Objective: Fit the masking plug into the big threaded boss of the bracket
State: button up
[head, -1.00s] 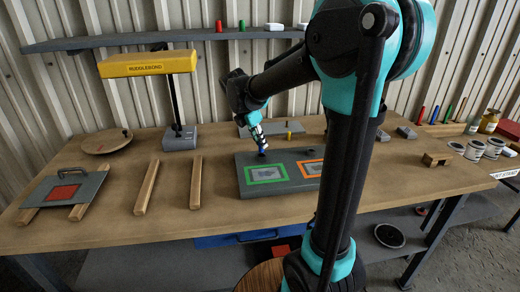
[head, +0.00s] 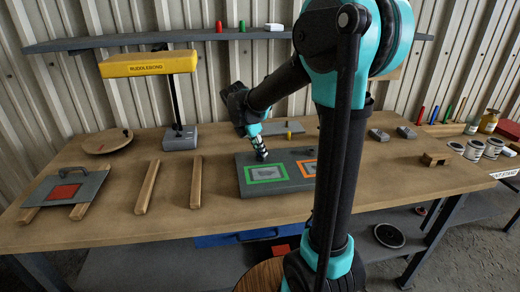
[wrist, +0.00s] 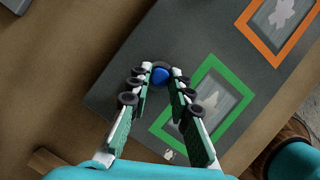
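My gripper (wrist: 161,72) points down over the dark grey slab (wrist: 130,35). In the head view, my gripper (head: 261,154) is just above or at the slab, beside its green-framed panel. A small blue piece (wrist: 160,75), which looks like the masking plug, sits between the fingertips in the wrist view. The fingers converge and appear closed on it. Its lower end is hidden. The green-framed panel (wrist: 208,62) is to the right of the fingertips, with a pale shape inside. I cannot make out a bracket or threaded boss for certain.
An orange-framed panel (head: 309,168) is on the slab's right. A grey plate (head: 275,128) and a yellow peg (head: 289,134) lie behind. A lamp (head: 180,138), wooden bars (head: 147,187) and a handled plate (head: 66,190) stand left.

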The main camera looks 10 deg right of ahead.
jog(key=o, duration=0.3)
jog(key=shift+f, duration=0.5)
jog(key=shift+r, duration=0.15)
jog(key=v, duration=1.3)
jog(key=shift+w+d, duration=0.15)
